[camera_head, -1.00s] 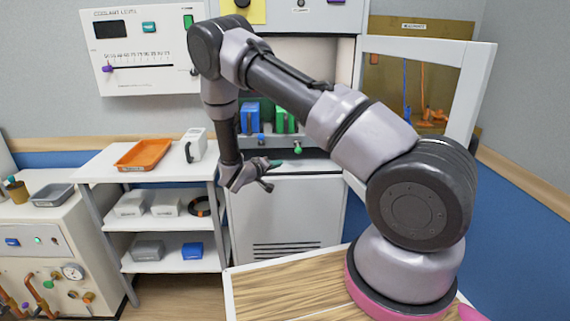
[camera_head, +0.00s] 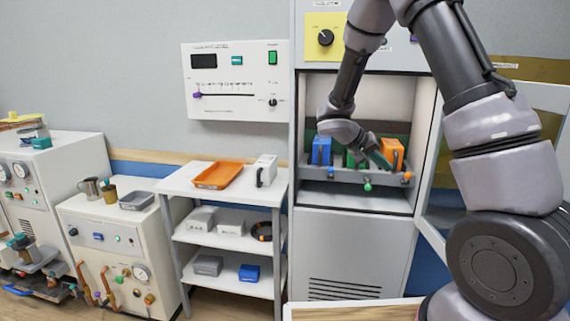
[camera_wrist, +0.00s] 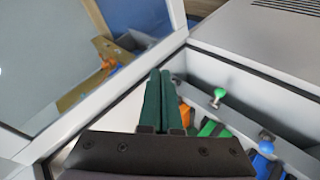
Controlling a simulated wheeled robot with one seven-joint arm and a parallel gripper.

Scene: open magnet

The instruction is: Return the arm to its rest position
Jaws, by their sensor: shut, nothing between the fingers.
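My arm reaches from the right across the front of the open cabinet (camera_head: 355,240). My gripper (camera_head: 383,161) is in front of the cabinet's opening, between the green block (camera_head: 351,157) and the orange block (camera_head: 391,150), and partly covers the green one. In the wrist view its two dark green fingers (camera_wrist: 158,100) lie together with nothing between them. The wrist view also shows the green block (camera_wrist: 210,129), part of the orange block (camera_wrist: 184,115) and the blue block (camera_wrist: 262,165) along the tray. I cannot tell how far the fingertips are from the blocks.
The cabinet's open door (camera_head: 432,190) stands at the right, close to my arm. A shelf unit (camera_head: 178,182) with an orange tray (camera_head: 218,175) and a white jug-like container (camera_head: 266,170) is to the left. A wooden-topped surface (camera_head: 355,311) lies below. Room in front of the shelves is free.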

